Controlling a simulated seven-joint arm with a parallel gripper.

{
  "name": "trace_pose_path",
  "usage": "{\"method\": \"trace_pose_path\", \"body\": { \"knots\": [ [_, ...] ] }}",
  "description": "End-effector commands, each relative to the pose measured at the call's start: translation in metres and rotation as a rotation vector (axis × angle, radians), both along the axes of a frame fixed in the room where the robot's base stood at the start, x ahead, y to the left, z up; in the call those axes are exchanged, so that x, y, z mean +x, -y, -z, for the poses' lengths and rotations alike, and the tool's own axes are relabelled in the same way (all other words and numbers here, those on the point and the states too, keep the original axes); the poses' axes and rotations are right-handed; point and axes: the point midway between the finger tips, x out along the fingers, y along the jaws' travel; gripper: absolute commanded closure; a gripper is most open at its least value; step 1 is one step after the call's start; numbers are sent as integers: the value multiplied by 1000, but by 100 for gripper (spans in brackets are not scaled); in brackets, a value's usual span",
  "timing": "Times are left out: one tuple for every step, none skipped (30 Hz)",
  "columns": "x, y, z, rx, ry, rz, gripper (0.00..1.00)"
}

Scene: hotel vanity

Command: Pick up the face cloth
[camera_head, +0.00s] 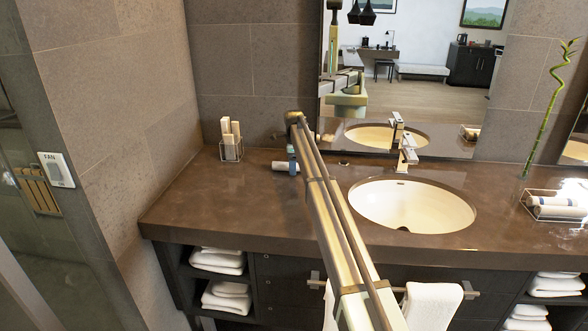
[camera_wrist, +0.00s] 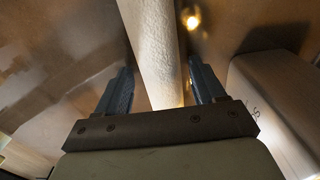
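A white, textured, roll-like thing (camera_wrist: 150,50), which looks like the rolled face cloth, runs between my gripper's fingers in the wrist view. My gripper (camera_wrist: 161,80) is open, with one dark finger on each side of the roll. Narrow gaps show between the roll and the fingers. In the head view my gripper (camera_head: 292,166) points down at the counter, left of the sink. A small white end (camera_head: 280,166) shows beside it there; the rest is hidden.
A pale box-like thing (camera_wrist: 275,105) stands close to the right finger. A holder with upright white items (camera_head: 230,147) stands left of my gripper. The sink (camera_head: 412,205) and faucet (camera_head: 405,155) are to the right. A wire tray (camera_head: 555,216) with rolls is far right. The front-left counter (camera_head: 205,210) is clear.

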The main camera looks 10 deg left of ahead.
Motion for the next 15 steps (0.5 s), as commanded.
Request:
{"method": "trace_pose_path", "body": {
  "knots": [
    [0, 0, 0, 0, 0, 0, 36],
    [0, 0, 0, 0, 0, 0, 39],
    [0, 0, 0, 0, 0, 0, 43],
    [0, 0, 0, 0, 0, 0, 45],
    [0, 0, 0, 0, 0, 0, 48],
    [0, 0, 0, 0, 0, 0, 52],
    [0, 0, 0, 0, 0, 0, 55],
    [0, 0, 0, 0, 0, 0, 58],
    [0, 0, 0, 0, 0, 0, 62],
    [0, 0, 0, 0, 0, 0, 65],
    [0, 0, 0, 0, 0, 0, 67],
    [0, 0, 0, 0, 0, 0, 71],
    [0, 0, 0, 0, 0, 0, 74],
    [0, 0, 0, 0, 0, 0, 77],
    [0, 0, 0, 0, 0, 0, 80]
  ]
}}
